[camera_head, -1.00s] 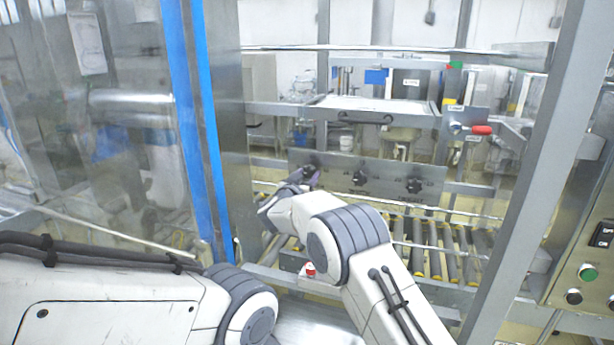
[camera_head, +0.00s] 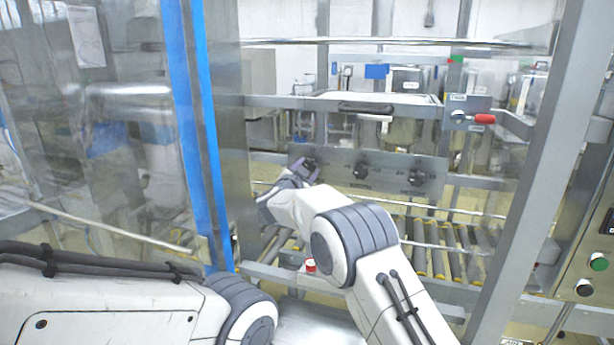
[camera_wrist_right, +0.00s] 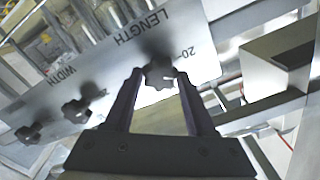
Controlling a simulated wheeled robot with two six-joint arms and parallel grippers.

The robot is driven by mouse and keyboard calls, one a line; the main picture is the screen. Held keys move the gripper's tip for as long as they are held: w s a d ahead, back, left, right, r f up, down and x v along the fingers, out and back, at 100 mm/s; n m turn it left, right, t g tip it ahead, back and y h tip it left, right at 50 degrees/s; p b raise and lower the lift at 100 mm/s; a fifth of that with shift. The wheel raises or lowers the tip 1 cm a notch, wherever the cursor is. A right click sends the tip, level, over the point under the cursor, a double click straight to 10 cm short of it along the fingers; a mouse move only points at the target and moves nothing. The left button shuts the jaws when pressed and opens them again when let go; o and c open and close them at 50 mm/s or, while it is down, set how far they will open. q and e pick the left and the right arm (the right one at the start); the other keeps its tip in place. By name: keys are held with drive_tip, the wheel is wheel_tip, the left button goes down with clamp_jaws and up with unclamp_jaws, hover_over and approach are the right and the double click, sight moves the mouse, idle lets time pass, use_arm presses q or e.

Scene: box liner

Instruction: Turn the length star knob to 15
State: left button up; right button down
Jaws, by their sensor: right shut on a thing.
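The length star knob (camera_wrist_right: 160,72) is black and sits on the grey metal panel (camera_wrist_right: 115,62) by the word LENGTH, which appears upside down in the right wrist view. My right gripper (camera_wrist_right: 160,82) is shut on this knob, one dark finger on each side of it. In the head view my right gripper (camera_head: 305,168) is at the leftmost knob of the panel (camera_head: 400,165) and partly hides it. The scale beside the knob shows "20"; the 15 mark cannot be made out. My left gripper is out of view; only part of its arm shows.
Two more black star knobs, a middle one (camera_head: 361,171) and a right one (camera_head: 416,177), are on the same panel. A roller conveyor (camera_head: 440,250) runs below. A blue-edged clear door (camera_head: 195,130) stands at left.

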drive_tip(key=m+b, duration=0.4)
drive_tip(key=m, duration=0.2)
drive_tip(key=shift+f, duration=0.15)
drive_tip(key=m+b, duration=0.3)
drive_tip(key=m, duration=0.2)
drive_tip(key=shift+m, duration=0.3)
drive_tip(key=shift+c, duration=1.1)
unclamp_jaws()
drive_tip(key=b+v, duration=0.3)
drive_tip(key=v, duration=0.7)
drive_tip(key=shift+s, duration=0.3)
